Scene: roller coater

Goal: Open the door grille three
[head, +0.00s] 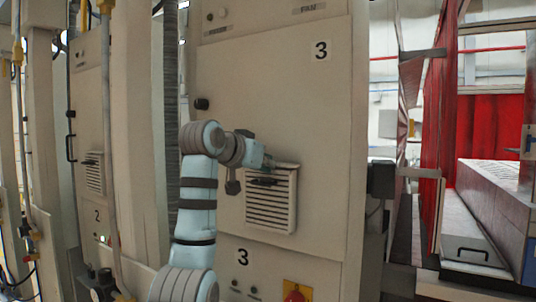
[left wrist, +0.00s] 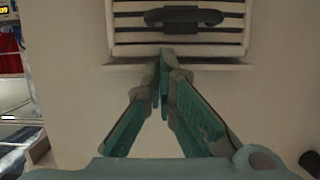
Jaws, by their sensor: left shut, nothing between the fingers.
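The door grille (head: 270,210) is a pale slatted vent panel on the tall beige cabinet door (head: 275,100) marked 3. It looks closed, though its top edge stands out slightly from the door. A dark handle (head: 262,182) sits near its top; in the left wrist view, which looks turned over, the handle (left wrist: 185,17) lies across the slats beyond my fingertips. My left gripper (left wrist: 164,55) is shut and empty, its tips at the grille's top edge and short of the handle. I cannot tell whether they touch it. My right gripper is in neither view.
A black knob (head: 202,103) sticks out at the door's left side. Below are another 3 label and a red-and-yellow switch (head: 297,292). A dark box (head: 381,179) juts out right of the cabinet. A neighbouring cabinet marked 2 stands left.

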